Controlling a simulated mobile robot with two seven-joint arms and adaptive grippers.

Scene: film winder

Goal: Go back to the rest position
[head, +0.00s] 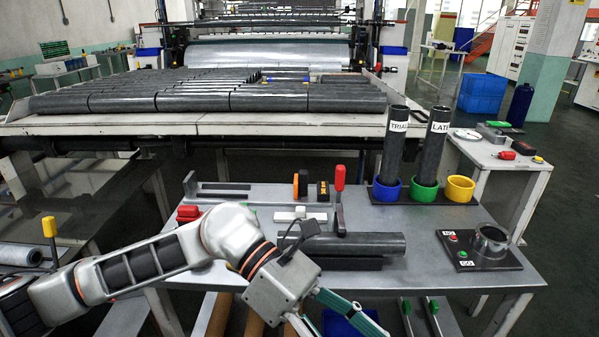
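My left arm comes in from the left and crosses the front left of the grey workbench (470,275). It bends at a white joint and runs down past the bench's front edge. The wrist end is at the bottom of the head view, where two teal bars run out of the picture. The fingertips are out of the picture, so I cannot tell whether the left gripper is open or shut. No held thing is visible. My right arm and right gripper are not in view.
A dark roll (355,244) lies on the bench close to my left arm. Two dark tubes (394,150) (432,155) stand in blue and green cups, beside an empty yellow cup (460,188). A round fixture (489,243) sits at right. A roll-covered conveyor (260,124) stands behind.

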